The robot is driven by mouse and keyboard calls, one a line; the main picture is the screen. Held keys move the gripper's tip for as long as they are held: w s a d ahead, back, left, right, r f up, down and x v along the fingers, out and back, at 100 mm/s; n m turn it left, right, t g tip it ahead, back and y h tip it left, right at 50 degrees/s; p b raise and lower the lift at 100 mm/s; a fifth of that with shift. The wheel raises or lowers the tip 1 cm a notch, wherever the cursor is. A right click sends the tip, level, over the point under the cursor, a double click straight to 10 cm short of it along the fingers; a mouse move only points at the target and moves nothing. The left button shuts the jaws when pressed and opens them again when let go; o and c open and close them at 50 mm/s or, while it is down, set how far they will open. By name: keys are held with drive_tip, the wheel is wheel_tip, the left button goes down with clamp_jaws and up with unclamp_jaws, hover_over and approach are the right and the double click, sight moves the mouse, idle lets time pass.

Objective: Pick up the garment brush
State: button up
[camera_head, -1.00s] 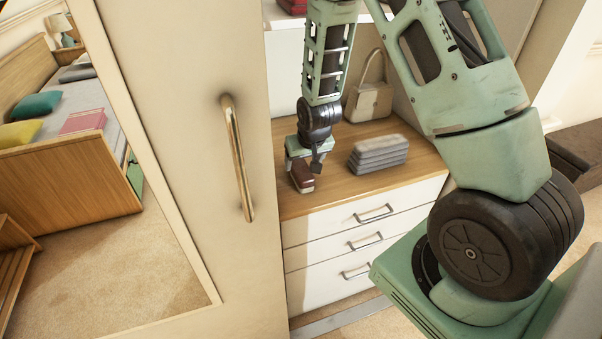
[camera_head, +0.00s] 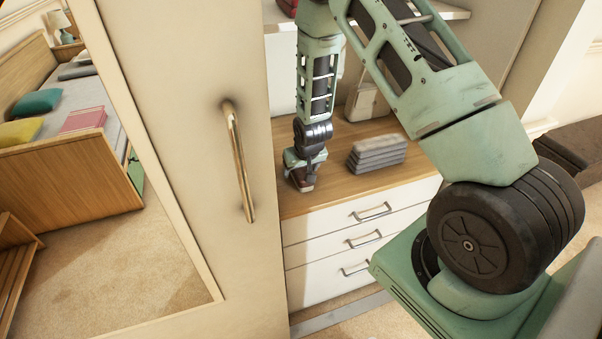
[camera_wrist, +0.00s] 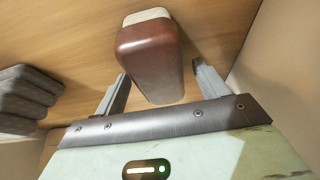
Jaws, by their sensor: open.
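The garment brush (camera_wrist: 152,62) has a red-brown body and a pale end, and lies on the wooden dresser top. In the wrist view it reaches between the two fingers of my gripper (camera_wrist: 160,92), which is open. A gap shows between the brush and the right finger; the left finger is close to the brush's side. In the head view my gripper (camera_head: 302,178) is low over the dresser top and hides most of the brush (camera_head: 304,187).
A stack of folded grey cloths (camera_head: 377,153) lies right of my gripper and also shows in the wrist view (camera_wrist: 25,98). A beige handbag (camera_head: 361,103) stands behind. A cabinet door with a brass handle (camera_head: 238,165) is at the left. White drawers (camera_head: 350,240) are below.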

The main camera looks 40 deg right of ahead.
drive_tip(key=shift+f, duration=0.3)
idle(0.5)
drive_tip(key=c, duration=1.2)
drive_tip(key=shift+r, duration=0.2)
drive_tip(key=shift+r, duration=0.25)
wheel_tip(320, 180, up, 10)
drive_tip(key=shift+f+b, duration=0.15)
drive_tip(key=shift+b, duration=0.65)
